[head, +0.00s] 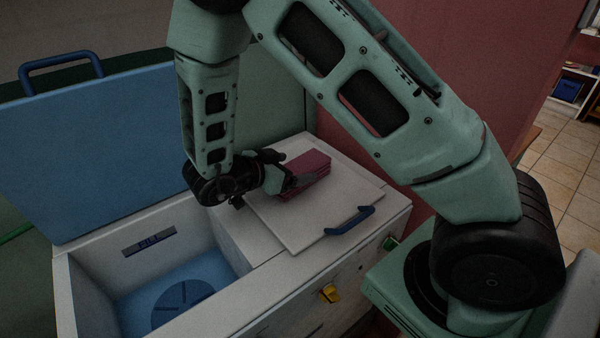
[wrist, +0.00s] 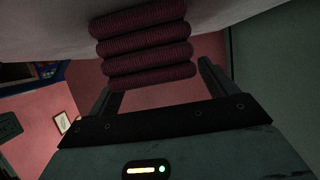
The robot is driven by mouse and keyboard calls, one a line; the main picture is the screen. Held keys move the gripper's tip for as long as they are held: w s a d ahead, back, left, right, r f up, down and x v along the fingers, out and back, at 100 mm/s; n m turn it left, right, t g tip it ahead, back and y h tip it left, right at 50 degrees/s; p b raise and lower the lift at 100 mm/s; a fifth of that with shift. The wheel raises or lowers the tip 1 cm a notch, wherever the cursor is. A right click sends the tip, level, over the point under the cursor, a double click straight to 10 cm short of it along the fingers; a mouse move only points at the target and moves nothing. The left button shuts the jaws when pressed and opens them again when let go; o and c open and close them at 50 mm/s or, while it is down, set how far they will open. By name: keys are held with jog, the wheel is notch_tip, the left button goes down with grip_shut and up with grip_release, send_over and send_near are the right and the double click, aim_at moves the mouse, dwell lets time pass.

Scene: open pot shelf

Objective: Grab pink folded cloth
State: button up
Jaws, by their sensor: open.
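The pink folded cloth (head: 307,170) lies on the white lid at the right of the chest. In the wrist view the cloth (wrist: 145,45) shows as several stacked dark pink folds, upside down against the white surface. My gripper (head: 292,184) is at the near left side of the cloth in the head view. In the wrist view my gripper (wrist: 158,80) has its two fingers spread, with the folds in line with the gap between them. I cannot tell whether the fingers touch the cloth. The gripper partly hides the cloth's left side in the head view.
The white lid (head: 290,228) has a blue handle (head: 349,221) at its front. An open bin with a blue bottom (head: 140,290) is on the left, with a raised blue lid (head: 110,150) behind it. A red wall (head: 460,50) stands behind at right.

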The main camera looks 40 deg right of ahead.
jog(key=shift+x, duration=0.8)
jog(key=c, duration=1.2)
jog(key=shift+o, duration=0.2)
